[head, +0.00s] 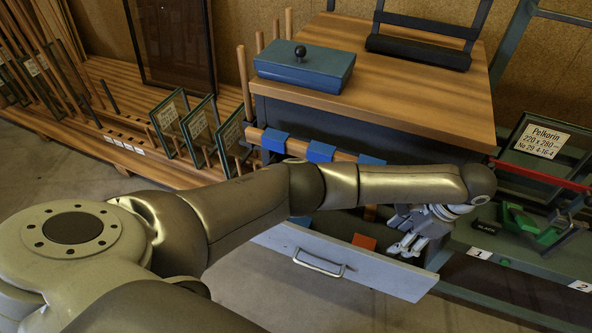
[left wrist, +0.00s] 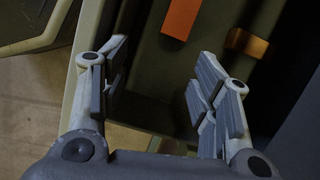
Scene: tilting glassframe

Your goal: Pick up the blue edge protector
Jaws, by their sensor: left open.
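Three blue pieces that look like edge protectors sit over a wooden rail along the bench's front: a left one (head: 274,140), a middle one (head: 320,152) and a right one (head: 371,160), partly hidden by my left arm. My left gripper (head: 408,244) is open and empty, pointing down at the right part of an open drawer (head: 330,262). In the left wrist view the open fingers (left wrist: 160,68) have nothing between them. An orange piece (left wrist: 181,17) lies in the drawer beyond them, with a smaller orange-tan block (left wrist: 247,43) to its right. No blue piece shows in that view.
A blue box with a black knob (head: 305,67) stands on the wooden bench top (head: 425,95). Framed panes (head: 197,128) stand in a rack at left. At right are a red bar (head: 540,175) and a green tool (head: 535,225). The drawer front is close below the gripper.

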